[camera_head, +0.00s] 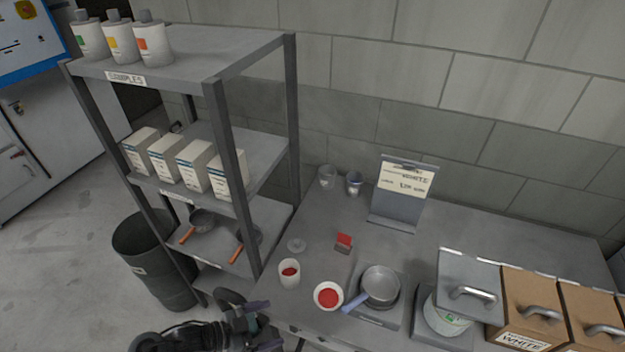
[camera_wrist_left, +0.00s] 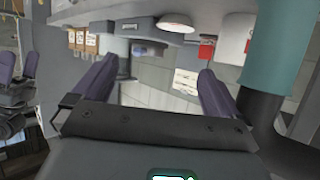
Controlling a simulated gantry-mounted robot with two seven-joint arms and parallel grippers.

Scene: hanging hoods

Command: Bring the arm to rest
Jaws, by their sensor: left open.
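My left gripper (camera_head: 262,325) is at the bottom of the head view, by the front left corner of the grey counter (camera_head: 450,225). Its purple fingers are apart with nothing between them, as the left wrist view (camera_wrist_left: 154,84) also shows. It is apart from the white cup with red contents (camera_head: 289,274) and the white bowl with red contents (camera_head: 328,297). My dark left arm lies along the bottom edge. Two purple finger-like parts at the left edge of the left wrist view look like my other gripper (camera_wrist_left: 17,66); their opening is unclear.
A metal shelf (camera_head: 225,55) with bottles, cartons and pans stands left of the counter. A dark bin (camera_head: 155,262) stands on the floor. On the counter are a pan (camera_head: 381,284), a white tub (camera_head: 446,318), handled boxes (camera_head: 530,305) and a sign stand (camera_head: 400,195).

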